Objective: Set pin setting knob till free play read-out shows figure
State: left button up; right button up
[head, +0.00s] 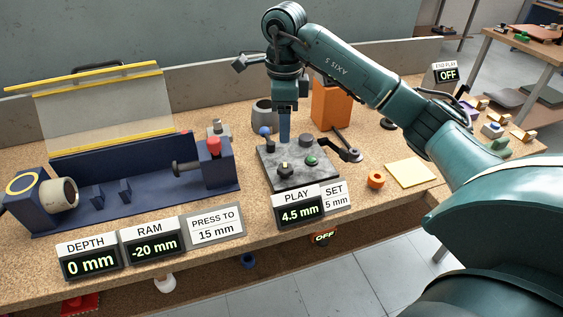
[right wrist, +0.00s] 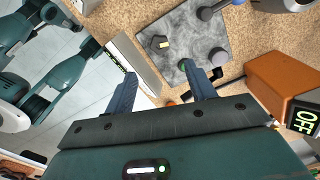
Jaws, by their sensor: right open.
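A grey speckled block (head: 272,178) carries a dark knob with a yellow mark (head: 284,168), a green button (head: 310,160) and a blue-balled lever (head: 264,131). The marked knob also shows in the right wrist view (right wrist: 153,43). The PLAY read-out (head: 299,214) shows 4.5 mm; the SET card (head: 335,199) beside it says 5 mm. My right gripper (head: 284,140) points down over the back of the block. It is open and empty in the right wrist view (right wrist: 157,70), its fingertips apart and the marked knob beyond them. My left gripper is not in view.
A navy press (head: 140,180) with a clear guard stands left, its DEPTH (head: 88,264) and RAM (head: 152,247) read-outs in front. An orange block (head: 331,106) and a black lever arm (head: 343,147) stand close to the gripper.

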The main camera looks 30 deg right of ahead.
aim_at(284, 166)
notch_tip(284, 166, down, 12)
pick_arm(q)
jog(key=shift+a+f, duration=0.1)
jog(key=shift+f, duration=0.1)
pick_arm(e)
jog(key=c, duration=1)
jog(key=shift+m, duration=0.3)
jog(key=m, duration=0.3)
jog(key=shift+r+m+p, duration=0.1)
jog(key=shift+m+p, duration=0.25)
jog(key=shift+m, duration=0.05)
jog(key=m, duration=0.4)
jog(key=shift+w+p, duration=0.1)
jog(key=shift+p, duration=0.2)
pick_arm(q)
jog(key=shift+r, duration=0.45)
pick_arm(e)
jog(key=shift+d+m, duration=0.1)
jog(key=shift+m, duration=0.9)
